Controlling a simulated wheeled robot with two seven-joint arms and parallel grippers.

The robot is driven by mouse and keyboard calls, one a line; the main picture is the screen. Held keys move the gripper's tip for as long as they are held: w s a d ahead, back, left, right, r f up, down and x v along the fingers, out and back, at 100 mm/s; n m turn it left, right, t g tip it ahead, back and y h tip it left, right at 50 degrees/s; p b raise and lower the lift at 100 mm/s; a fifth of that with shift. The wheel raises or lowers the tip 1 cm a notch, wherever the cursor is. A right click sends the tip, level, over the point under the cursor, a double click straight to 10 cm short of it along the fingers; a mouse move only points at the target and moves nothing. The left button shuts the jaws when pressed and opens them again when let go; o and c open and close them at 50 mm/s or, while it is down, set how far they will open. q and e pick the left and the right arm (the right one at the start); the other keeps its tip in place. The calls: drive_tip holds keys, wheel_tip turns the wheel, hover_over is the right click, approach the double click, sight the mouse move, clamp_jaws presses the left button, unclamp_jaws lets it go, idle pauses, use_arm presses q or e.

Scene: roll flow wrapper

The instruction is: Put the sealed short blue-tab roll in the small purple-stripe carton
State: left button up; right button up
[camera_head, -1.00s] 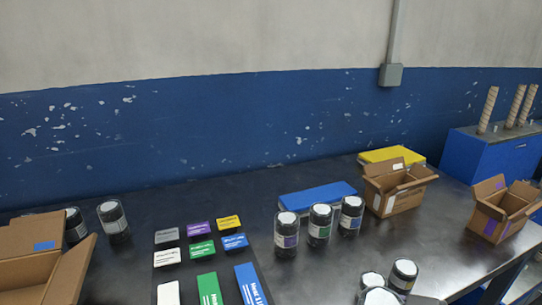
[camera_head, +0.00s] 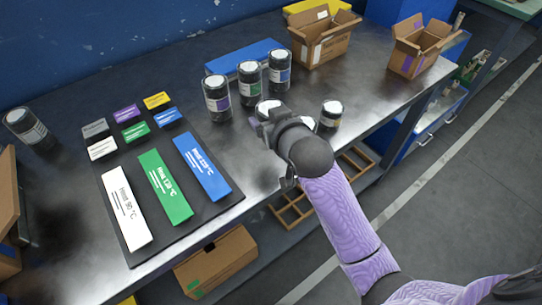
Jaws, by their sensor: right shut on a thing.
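My right gripper (camera_head: 268,124) is in front of the rolls near the table's front edge. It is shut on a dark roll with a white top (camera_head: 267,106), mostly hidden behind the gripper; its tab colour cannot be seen. The small open carton with a purple stripe (camera_head: 407,65) stands at the table's far right, flaps up, well away from the gripper. Two more white-topped rolls stand just right of the gripper, one in clear view (camera_head: 331,114) and one partly hidden by my wrist. My left gripper is not in view.
Three dark rolls with purple (camera_head: 217,101), green (camera_head: 250,86) and blue (camera_head: 279,76) labels stand behind the gripper. A larger open carton (camera_head: 322,45) is at the back. Bare table separates the rolls from the purple-stripe carton.

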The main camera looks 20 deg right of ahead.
sight(271, 158)
drive_tip(key=shift+f, duration=0.3)
wheel_tip(271, 158, down, 8)
drive_tip(key=b, duration=0.4)
drive_tip(key=shift+f, duration=0.55)
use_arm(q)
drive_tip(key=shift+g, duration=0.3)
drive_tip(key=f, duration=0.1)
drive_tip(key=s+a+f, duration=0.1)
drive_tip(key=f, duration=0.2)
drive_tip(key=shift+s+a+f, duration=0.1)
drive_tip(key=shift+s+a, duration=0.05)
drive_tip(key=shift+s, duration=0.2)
use_arm(e)
drive_tip(key=shift+r, duration=0.1)
drive_tip(key=shift+f, duration=0.2)
drive_tip(key=o, duration=1.2)
use_arm(q)
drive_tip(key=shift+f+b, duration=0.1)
drive_tip(key=shift+b, duration=0.2)
